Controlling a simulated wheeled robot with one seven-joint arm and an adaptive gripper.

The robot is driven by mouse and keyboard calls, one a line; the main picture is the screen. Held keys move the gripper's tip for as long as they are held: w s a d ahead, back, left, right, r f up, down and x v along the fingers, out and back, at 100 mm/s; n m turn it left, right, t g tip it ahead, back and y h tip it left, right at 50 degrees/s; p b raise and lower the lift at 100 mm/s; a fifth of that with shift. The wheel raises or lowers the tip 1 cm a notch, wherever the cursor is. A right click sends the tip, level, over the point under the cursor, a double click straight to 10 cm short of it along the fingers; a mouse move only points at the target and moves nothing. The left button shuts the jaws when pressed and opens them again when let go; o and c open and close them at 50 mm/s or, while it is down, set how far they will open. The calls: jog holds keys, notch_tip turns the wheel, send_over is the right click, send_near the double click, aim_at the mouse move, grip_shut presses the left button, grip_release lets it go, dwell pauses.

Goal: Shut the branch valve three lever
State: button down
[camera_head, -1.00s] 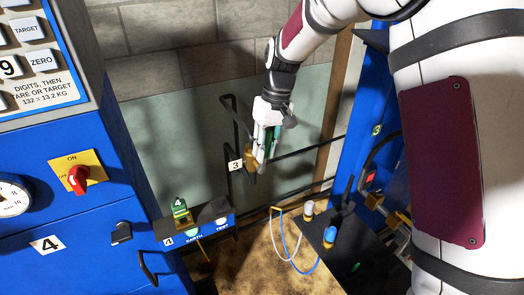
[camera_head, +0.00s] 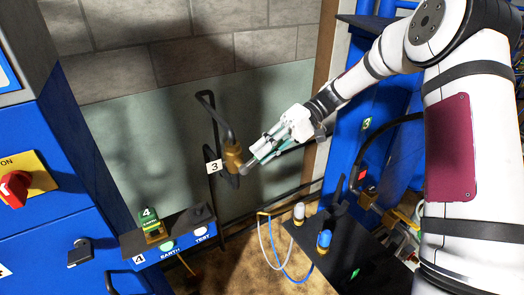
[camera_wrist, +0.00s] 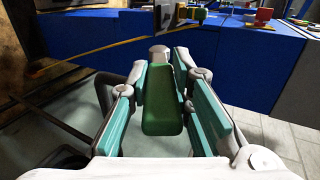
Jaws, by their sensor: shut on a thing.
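The brass valve body (camera_head: 233,158) sits on a dark pipe by the wall, with a white tag "3" (camera_head: 214,167) at its left. My gripper (camera_head: 258,156) is just right of the valve, reaching in from the upper right. In the wrist view the green lever (camera_wrist: 163,105) lies between my gripper's teal pads (camera_wrist: 163,75), and the jaws are shut on it. The lever points right and slightly up from the brass body, across the pipe's run. In the head view the fingers hide most of the lever.
A blue box (camera_head: 172,241) with a green "4" handle and EARTH and TEST buttons stands below left. A dark panel (camera_head: 325,262) with white and blue connectors and looped wires is below right. A blue cabinet (camera_head: 85,200) fills the left.

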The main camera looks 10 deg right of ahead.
aim_at(251, 167)
jog(key=f+y+b, duration=0.1)
jog(key=f+g+y+b, duration=0.1)
jog(key=y, duration=0.1)
jog(key=shift+w+d+f, duration=0.2)
jog(key=shift+d, duration=0.15)
jog(key=shift+f+g+y+b, duration=0.5)
jog(key=shift+y+b, duration=0.05)
jog(key=shift+y, duration=0.35)
jog(key=shift+s, duration=0.1)
jog(key=c, duration=1.4)
grip_release()
jog(key=shift+a, duration=0.1)
jog(key=shift+c, duration=0.2)
jog(key=v, duration=1.2)
jog(key=shift+f, duration=0.1)
